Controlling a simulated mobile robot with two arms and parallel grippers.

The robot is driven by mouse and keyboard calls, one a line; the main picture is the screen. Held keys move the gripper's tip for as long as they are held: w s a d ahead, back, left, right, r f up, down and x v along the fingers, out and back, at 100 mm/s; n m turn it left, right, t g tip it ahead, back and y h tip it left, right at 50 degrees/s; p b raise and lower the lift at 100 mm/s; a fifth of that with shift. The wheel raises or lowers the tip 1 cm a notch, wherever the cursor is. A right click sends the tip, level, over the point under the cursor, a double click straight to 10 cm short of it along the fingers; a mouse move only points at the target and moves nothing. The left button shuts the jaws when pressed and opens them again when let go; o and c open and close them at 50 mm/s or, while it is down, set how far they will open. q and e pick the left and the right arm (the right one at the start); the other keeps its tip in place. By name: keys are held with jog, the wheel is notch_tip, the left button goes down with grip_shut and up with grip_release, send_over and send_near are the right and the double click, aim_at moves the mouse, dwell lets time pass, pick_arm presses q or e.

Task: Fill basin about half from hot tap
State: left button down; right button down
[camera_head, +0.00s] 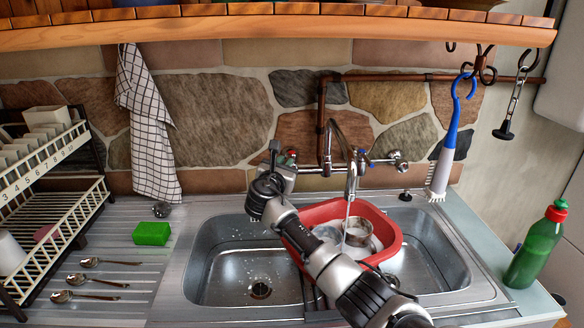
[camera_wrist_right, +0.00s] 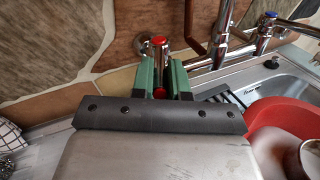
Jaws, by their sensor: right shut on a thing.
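The red basin (camera_head: 385,217) sits in the right-hand sink bowl, with dishes inside and its near left part hidden by my arm. A thin stream of water (camera_head: 347,212) falls from the curved tap spout (camera_head: 352,160) into it. I cannot tell the water level. The red-marked hot tap (camera_head: 292,155) is at the left end of the wall pipe. My right gripper (camera_head: 280,172) is at this tap. In the right wrist view its green fingers (camera_wrist_right: 161,80) are closed around the tap handle (camera_wrist_right: 158,45). My left gripper is not in view.
The left sink bowl (camera_head: 235,268) is empty with wet drops. A green sponge (camera_head: 151,233), several spoons (camera_head: 96,280) and a dish rack (camera_head: 60,215) are at left. A green bottle (camera_head: 537,247) stands at right. A brush (camera_head: 446,150) hangs above the basin's right.

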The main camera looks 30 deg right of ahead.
jog(key=shift+w+a+f+m+g+h, duration=0.15)
jog(key=shift+w+m+g+h, duration=0.1)
jog(key=shift+m+g+h, duration=0.3)
jog(key=shift+w+a+g, duration=0.15)
jog(key=shift+a+g, duration=0.1)
jog(key=shift+g, duration=0.1)
jog(key=shift+d, duration=0.1)
jog(key=c, duration=1.5)
grip_release()
jog(key=o, duration=0.4)
jog(key=b+v, duration=0.1)
jog(key=v, duration=1)
jog(key=shift+b, duration=0.3)
